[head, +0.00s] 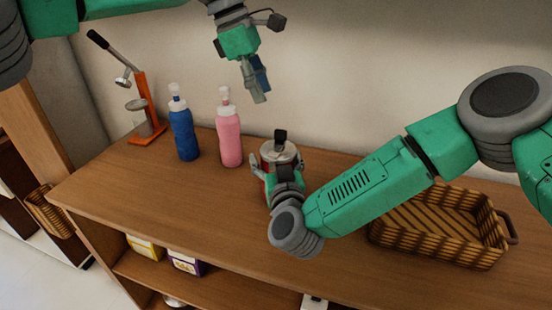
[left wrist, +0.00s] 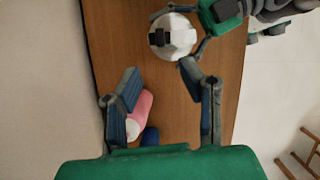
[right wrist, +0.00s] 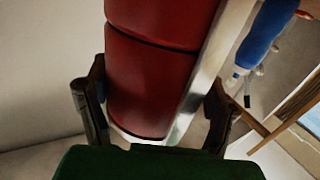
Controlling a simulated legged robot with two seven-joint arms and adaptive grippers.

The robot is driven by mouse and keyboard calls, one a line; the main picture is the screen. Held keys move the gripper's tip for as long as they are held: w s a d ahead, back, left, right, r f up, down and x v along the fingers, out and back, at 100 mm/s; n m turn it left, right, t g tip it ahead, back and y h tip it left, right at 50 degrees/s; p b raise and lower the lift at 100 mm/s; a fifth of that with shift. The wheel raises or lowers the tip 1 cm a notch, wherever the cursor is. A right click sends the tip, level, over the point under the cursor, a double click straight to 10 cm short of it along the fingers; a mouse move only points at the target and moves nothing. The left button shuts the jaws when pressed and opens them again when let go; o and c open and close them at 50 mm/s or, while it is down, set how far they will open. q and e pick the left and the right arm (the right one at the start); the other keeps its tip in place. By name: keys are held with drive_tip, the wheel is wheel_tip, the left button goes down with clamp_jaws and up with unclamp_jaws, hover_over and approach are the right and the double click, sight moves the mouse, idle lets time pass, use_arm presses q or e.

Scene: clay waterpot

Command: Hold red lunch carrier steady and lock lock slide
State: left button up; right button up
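The red lunch carrier (head: 267,178) stands on the wooden table, mostly hidden behind my right arm. Its pale round lid with a black piece on top, which looks like the lock slide (head: 281,136), also shows in the left wrist view (left wrist: 159,39). My right gripper (head: 280,172) has its fingers on both sides of the carrier, seemingly touching it; the right wrist view shows the stacked red body (right wrist: 150,85) and pale metal frame (right wrist: 205,75) between them. My left gripper (head: 256,95) is open and empty, in the air above and left of the carrier.
A pink bottle (head: 229,138) and a blue bottle (head: 184,135) stand left of the carrier. An orange press (head: 143,105) stands at the far left. A woven basket (head: 450,225) is on the right. Bare table (head: 130,185) lies at front left; the wall is behind.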

use_arm(q)
drive_tip(key=shift+d, duration=0.1)
use_arm(e)
drive_tip(key=shift+d, duration=0.1)
drive_tip(key=c, duration=1.1)
use_arm(q)
drive_tip(key=shift+d, duration=0.1)
drive_tip(key=c, duration=0.7)
use_arm(e)
drive_tip(key=shift+d, duration=0.1)
use_arm(q)
drive_tip(key=shift+d+m, duration=0.2)
drive_tip(key=shift+m, duration=0.1)
clamp_jaws()
use_arm(e)
drive_tip(key=shift+d, duration=0.1)
use_arm(q)
drive_tip(key=d+m+t+y, duration=0.1)
drive_tip(key=m, duration=0.5)
drive_tip(key=w+d+m+t+y, duration=0.1)
drive_tip(key=m, duration=0.5)
drive_tip(key=d+m+t+y, duration=0.1)
drive_tip(key=m+t, duration=0.1)
drive_tip(key=m, duration=0.5)
drive_tip(key=shift+w+d+r, duration=0.25)
drive_tip(key=shift+w+r, duration=0.1)
drive_tip(key=shift+w, duration=0.05)
